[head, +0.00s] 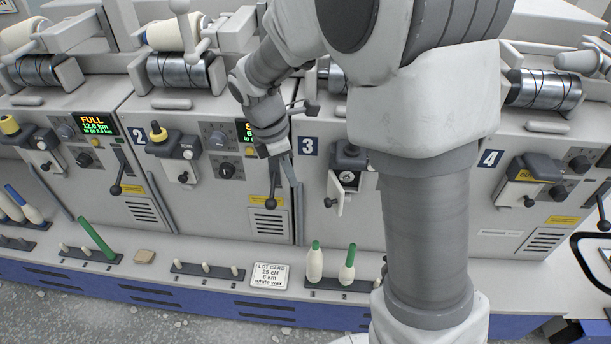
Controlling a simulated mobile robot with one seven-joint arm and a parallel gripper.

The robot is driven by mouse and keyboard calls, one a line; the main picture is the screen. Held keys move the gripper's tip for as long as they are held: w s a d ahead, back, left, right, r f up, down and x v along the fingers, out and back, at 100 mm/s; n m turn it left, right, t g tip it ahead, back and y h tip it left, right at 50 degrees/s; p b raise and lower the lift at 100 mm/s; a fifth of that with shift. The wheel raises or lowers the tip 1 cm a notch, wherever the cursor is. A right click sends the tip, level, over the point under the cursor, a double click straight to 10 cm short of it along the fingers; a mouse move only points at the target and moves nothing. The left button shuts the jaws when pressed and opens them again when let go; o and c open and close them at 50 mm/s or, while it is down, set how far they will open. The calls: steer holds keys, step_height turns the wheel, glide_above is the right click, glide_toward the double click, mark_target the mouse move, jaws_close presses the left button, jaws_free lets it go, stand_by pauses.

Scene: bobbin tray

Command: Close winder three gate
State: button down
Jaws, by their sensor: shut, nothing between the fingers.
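Winder three (316,225) is the machine with the blue "3" label, partly hidden by my arm. Its small white gate (335,193) stands swung out below the dark unit (347,160), with a dark knob low on it. A small opening shows beside the gate, to its right. My gripper (287,172) is shut and empty, pointing down near the border of winders two and three. It is left of the gate and apart from it, close to winder two's black-knobbed lever (272,190).
Winder two (200,195) and winder four (500,215) flank winder three. On the ledge in front stand two green-topped bobbins (315,262), a lot card (270,276) and peg racks (205,270). My own arm covers the right middle of the view.

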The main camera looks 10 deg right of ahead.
mark_target(330, 205)
steer(key=w+d+f+b, duration=0.1)
steer(key=d+f+b, duration=0.3)
steer(key=f, duration=0.6)
steer(key=shift+d, duration=1.15)
steer(key=d+n+p, duration=0.1)
steer(key=s+d+n+p, duration=0.1)
steer(key=n+p, duration=0.1)
steer(key=shift+s+d+r+t, duration=0.15)
steer(key=shift+r+t, duration=0.05)
steer(key=shift+t, duration=0.2)
steer(key=shift+d+f+n+p, duration=0.35)
steer(key=shift+n+p, duration=0.3)
steer(key=shift+n, duration=0.25)
